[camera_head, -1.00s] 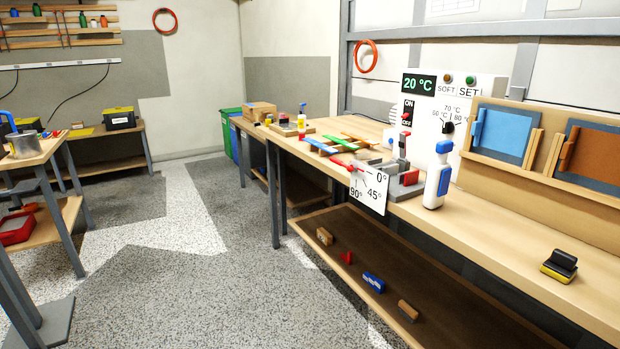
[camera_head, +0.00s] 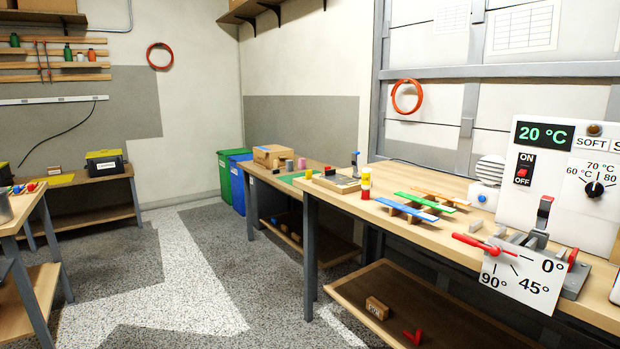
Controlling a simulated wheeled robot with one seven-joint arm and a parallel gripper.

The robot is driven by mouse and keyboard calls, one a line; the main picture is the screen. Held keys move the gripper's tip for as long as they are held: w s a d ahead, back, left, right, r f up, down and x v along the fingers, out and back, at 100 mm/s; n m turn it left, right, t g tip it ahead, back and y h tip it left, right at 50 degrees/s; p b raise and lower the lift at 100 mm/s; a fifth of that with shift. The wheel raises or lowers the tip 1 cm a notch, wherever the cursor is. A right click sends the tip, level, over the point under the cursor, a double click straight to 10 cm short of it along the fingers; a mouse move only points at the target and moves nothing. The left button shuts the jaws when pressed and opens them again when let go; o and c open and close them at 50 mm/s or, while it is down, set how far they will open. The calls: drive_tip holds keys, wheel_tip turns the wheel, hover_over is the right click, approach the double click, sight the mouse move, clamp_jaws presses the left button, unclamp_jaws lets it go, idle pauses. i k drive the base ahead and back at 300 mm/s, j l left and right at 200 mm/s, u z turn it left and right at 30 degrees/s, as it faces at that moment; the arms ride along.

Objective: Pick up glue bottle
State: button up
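My gripper is not in view.
Blue (camera_head: 408,208), green (camera_head: 425,202) and orange strips lie on wooden supports on the bench. A bending device with an angle plate (camera_head: 520,280) and a control box reading 20 °C stand at right.

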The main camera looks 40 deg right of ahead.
sight(366, 178)
drive_tip(key=i+j+z, duration=0.2)
drive_tip(key=i+z, duration=0.15)
drive_tip(key=i, duration=0.2)
drive_tip(key=i+j+z, duration=0.3)
drive_tip(key=i, duration=0.25)
